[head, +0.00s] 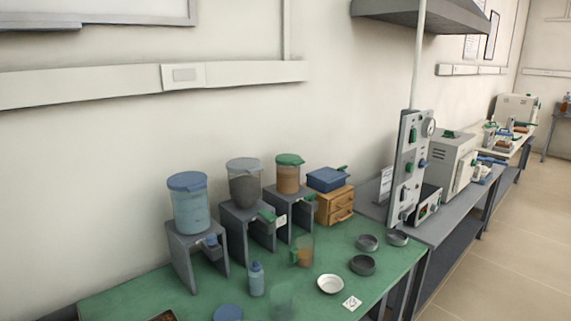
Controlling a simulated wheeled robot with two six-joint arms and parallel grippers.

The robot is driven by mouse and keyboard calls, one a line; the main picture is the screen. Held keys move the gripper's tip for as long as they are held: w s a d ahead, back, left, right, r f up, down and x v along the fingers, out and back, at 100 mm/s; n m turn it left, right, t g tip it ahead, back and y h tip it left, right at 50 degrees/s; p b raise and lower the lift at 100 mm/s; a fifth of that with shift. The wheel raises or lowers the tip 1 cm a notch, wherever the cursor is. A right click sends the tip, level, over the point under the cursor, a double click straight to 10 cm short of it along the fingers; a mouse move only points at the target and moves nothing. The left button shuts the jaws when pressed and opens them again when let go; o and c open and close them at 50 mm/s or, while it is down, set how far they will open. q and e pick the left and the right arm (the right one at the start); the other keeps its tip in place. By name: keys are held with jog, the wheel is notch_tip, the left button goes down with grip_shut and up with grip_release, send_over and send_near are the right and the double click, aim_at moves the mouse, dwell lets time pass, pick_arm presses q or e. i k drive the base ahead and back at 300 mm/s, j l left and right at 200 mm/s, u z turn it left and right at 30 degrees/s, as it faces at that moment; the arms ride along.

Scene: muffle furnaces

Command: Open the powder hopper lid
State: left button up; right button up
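Three clear hoppers stand on grey stands along the wall side of the green table. The left hopper (193,210) has pale blue contents and a blue lid (187,181). The middle hopper (244,189) holds dark grey powder under a grey lid (243,164). The right hopper (288,182) holds brown-orange material under a green lid (289,159). All three lids appear to sit closed on top. I cannot tell which one the task means. Neither of my grippers is in view.
The green table (208,290) carries a blue bottle (257,280), a beaker (305,250), a white dish (330,284) and several dark dishes (362,265). A wooden drawer box (334,206) stands right of the hoppers. A grey panel (407,165) and furnace (452,165) stand farther right. Open floor (500,255) lies right.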

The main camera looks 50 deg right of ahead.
aim_at(251, 165)
jog(key=z, duration=1.25)
jog(key=i+l, duration=0.1)
jog(key=l, duration=0.3)
jog(key=i+l, duration=0.1)
jog(key=l, duration=0.3)
jog(key=i+l, duration=0.1)
jog(key=l, duration=0.3)
jog(key=i+l+z, duration=0.1)
jog(key=l, duration=0.25)
